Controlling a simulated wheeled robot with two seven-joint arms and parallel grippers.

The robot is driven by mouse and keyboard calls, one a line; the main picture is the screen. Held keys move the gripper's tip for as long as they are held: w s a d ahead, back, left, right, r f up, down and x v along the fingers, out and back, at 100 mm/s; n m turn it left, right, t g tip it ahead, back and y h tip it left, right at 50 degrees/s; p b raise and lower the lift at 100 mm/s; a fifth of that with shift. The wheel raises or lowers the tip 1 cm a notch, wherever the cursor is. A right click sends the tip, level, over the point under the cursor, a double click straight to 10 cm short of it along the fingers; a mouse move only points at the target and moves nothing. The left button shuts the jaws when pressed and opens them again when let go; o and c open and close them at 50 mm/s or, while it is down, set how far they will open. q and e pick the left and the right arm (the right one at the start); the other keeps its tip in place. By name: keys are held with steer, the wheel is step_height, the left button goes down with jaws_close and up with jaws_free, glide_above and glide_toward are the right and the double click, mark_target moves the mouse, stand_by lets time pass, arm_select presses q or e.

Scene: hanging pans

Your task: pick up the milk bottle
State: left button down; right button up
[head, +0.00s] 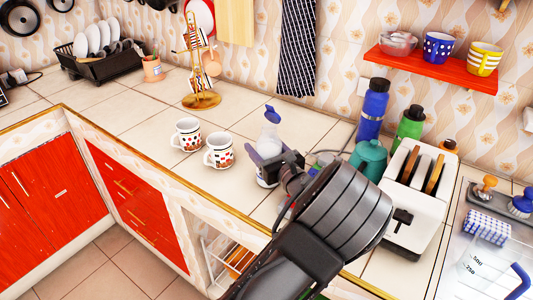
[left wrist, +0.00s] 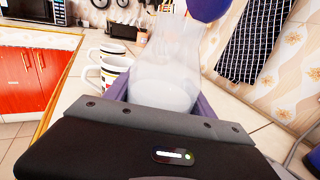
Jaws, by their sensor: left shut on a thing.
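The milk bottle (head: 269,138) is clear with a blue cap and white milk low inside. It stands upright near the counter's front edge in the head view. My left gripper (head: 268,165) is shut around its lower part. In the left wrist view the bottle (left wrist: 165,65) sits between the two purple fingers of the left gripper (left wrist: 165,97), with its cap cut off at the top edge. Whether its base touches the counter is hidden by my gripper and arm. My right gripper is not in view.
Two patterned mugs (head: 219,151) stand just left of the bottle. A blue flask (head: 373,109), a green bottle (head: 411,125), a teal pot (head: 369,158) and a white toaster (head: 414,198) stand to the right. A red shelf (head: 430,68) overhangs there. The counter behind the mugs is mostly clear.

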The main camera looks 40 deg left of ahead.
arm_select(q)
step_height(320, 180, up, 10)
steer(key=shift+r+p, duration=0.1)
steer(key=shift+p, duration=0.3)
stand_by(0.6)
